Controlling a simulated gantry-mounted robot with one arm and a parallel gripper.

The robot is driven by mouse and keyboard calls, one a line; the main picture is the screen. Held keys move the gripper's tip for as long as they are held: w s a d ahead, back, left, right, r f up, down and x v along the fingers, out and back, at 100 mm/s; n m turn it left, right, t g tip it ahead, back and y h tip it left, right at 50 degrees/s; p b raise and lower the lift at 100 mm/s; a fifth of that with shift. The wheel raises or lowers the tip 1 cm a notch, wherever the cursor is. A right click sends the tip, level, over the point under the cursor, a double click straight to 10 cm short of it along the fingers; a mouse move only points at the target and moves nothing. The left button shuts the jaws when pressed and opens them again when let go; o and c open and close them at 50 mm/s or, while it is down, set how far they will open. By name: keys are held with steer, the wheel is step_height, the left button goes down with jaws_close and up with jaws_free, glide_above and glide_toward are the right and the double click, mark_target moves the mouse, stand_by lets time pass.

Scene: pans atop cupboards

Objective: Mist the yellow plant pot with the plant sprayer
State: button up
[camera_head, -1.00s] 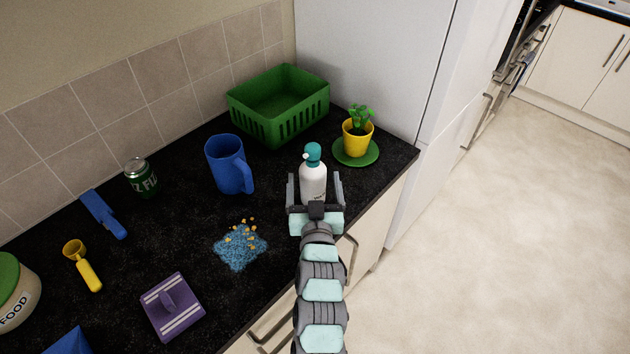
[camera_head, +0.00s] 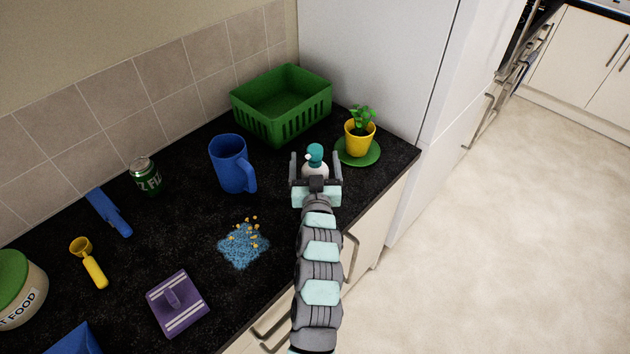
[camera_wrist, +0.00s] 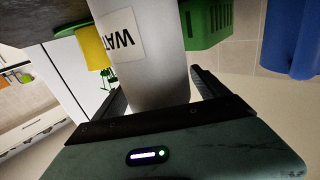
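The plant sprayer (camera_head: 315,171) is a white bottle with a teal spray head, upright near the counter's front edge. My gripper (camera_head: 316,166) is open around it, with a finger on each side and a visible gap to the bottle in the head view. My gripper hides the bottle's lower part there. The wrist view shows the bottle (camera_wrist: 152,65), with a partly visible "WAT" label, between the fingers. The yellow plant pot (camera_head: 359,140) with a green plant stands on a green saucer (camera_head: 371,157), behind and right of the sprayer. It also shows in the wrist view (camera_wrist: 92,47).
A blue jug (camera_head: 231,165) stands left of my gripper; a green basket (camera_head: 281,113) is behind. The fridge (camera_head: 375,60) borders the pot's side.

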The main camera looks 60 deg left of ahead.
jaws_close()
stand_by(0.8)
